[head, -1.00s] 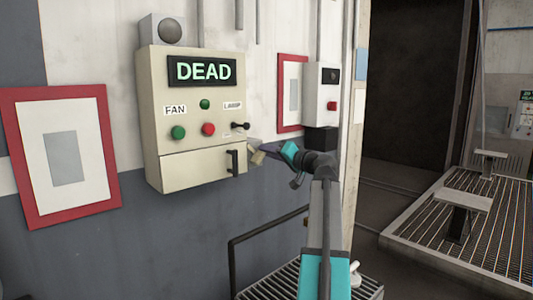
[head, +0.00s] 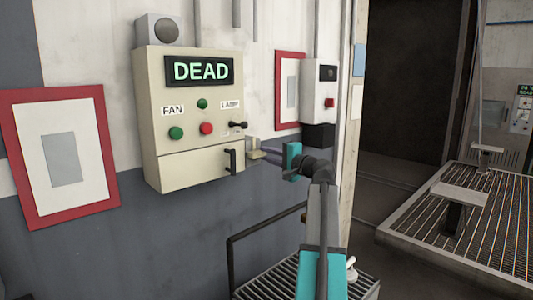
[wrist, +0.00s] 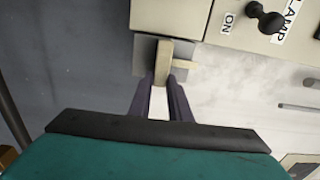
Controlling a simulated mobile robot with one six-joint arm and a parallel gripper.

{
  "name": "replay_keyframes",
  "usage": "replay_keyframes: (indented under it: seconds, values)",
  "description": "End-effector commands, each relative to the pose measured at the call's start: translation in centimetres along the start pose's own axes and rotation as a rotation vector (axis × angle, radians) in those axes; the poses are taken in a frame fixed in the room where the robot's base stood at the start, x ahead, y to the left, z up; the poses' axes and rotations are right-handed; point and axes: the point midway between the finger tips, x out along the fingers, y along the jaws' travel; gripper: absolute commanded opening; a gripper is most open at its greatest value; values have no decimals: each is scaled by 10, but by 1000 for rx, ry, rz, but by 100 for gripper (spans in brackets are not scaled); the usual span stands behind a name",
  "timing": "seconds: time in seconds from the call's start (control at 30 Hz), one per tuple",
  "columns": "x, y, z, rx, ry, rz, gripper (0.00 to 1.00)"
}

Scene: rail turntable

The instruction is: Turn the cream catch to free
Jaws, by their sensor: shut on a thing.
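The cream catch (head: 253,148) sticks out from the right side of the cream control box (head: 190,165), beside its lower door. In the wrist view the catch (wrist: 162,60) is a pale bar on a grey plate (wrist: 143,52), with a short tab (wrist: 186,66) pointing right. My gripper (head: 263,150) reaches it from the right and is shut on the catch. In the wrist view both dark fingers of my gripper (wrist: 163,82) flank the bar's near end. The fingertips hide part of the catch in the head view.
The box carries a DEAD display (head: 202,70), coloured buttons, a black LAMP knob (head: 238,125) and a black door handle (head: 230,161). A small grey box (head: 320,95) hangs on the wall at right. A dark rail (head: 265,222) runs below my arm.

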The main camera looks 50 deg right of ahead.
Motion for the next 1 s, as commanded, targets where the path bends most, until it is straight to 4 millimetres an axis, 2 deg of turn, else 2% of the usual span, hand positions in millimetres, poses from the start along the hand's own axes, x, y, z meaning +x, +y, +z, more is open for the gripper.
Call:
replay_keyframes:
  seconds: [0.47,0.5,0.6,1.0]
  values:
    - [0,1,0,26,0,0,0]
    - [0,1,0,26,0,1,19]
    - [0,1,0,25,0,0,36]
    - [-2,1,0,23,1,0,36]
